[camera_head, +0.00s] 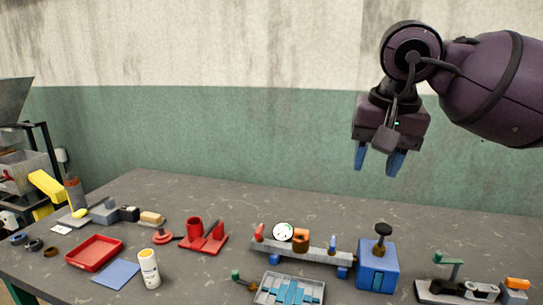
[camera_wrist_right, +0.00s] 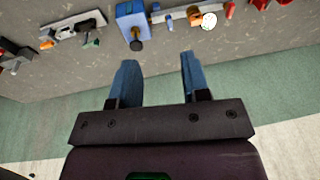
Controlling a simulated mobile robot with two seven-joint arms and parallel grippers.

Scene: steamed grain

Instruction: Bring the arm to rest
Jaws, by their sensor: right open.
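My right gripper (camera_head: 380,160) is raised in the air at the upper right of the head view, in front of the wall. Its two blue fingers point down and stand apart, with nothing between them. In the right wrist view my right gripper (camera_wrist_right: 155,80) also shows open and empty, with the tabletop beyond it. It is well clear of the objects on the table. My left gripper is in neither view.
The dark table (camera_head: 205,275) carries a blue box with a black knob (camera_head: 377,267), a grey rail fixture (camera_head: 315,252), a blue-slotted tray (camera_head: 290,289), a red tray (camera_head: 95,253), a white bottle (camera_head: 149,268) and a red fixture (camera_head: 205,238). A green-painted wall (camera_head: 220,140) stands behind.

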